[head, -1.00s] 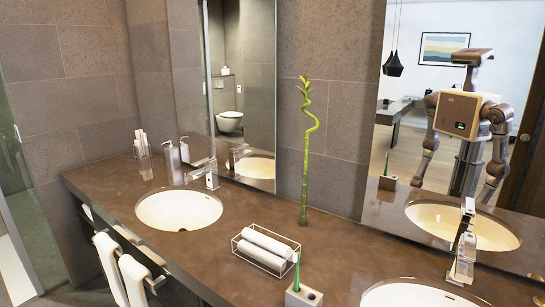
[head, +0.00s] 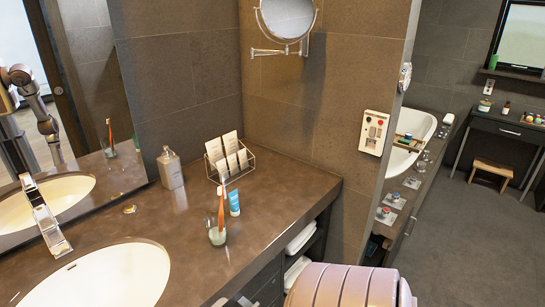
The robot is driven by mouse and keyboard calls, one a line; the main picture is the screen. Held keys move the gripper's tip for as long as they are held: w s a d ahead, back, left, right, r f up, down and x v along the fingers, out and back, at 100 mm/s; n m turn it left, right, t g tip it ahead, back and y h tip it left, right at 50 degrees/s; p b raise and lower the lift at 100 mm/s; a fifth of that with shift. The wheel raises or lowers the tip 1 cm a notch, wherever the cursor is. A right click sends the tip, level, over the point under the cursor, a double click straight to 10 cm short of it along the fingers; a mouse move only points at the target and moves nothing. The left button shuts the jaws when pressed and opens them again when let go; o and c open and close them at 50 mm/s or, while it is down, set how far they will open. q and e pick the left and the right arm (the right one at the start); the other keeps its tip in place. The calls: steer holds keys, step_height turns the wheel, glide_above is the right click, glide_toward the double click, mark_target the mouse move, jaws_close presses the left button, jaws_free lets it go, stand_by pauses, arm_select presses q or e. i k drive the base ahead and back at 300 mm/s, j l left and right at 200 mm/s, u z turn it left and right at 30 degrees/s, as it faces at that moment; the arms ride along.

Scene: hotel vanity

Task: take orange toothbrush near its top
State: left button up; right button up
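The orange toothbrush (head: 221,207) stands nearly upright, tilted slightly, in a clear glass cup (head: 217,236) on the brown vanity counter (head: 165,222). Its upper part sticks out above the cup's rim and is uncovered. A blue and white tube (head: 234,203) stands close behind it to the right. A thick, pinkish link of my arm shows at the bottom right edge, apart from the cup. Neither of my grippers is in the picture.
A sink (head: 105,277) with a tall chrome faucet (head: 45,217) lies left of the cup. A soap dispenser (head: 170,169) and a wire rack of cards (head: 230,160) stand behind. The counter's front edge is right of the cup, with towels (head: 300,238) below. The mirror (head: 75,140) repeats the toothbrush.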

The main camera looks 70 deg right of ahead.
mark_target(220, 189)
steer(key=z, duration=1.7)
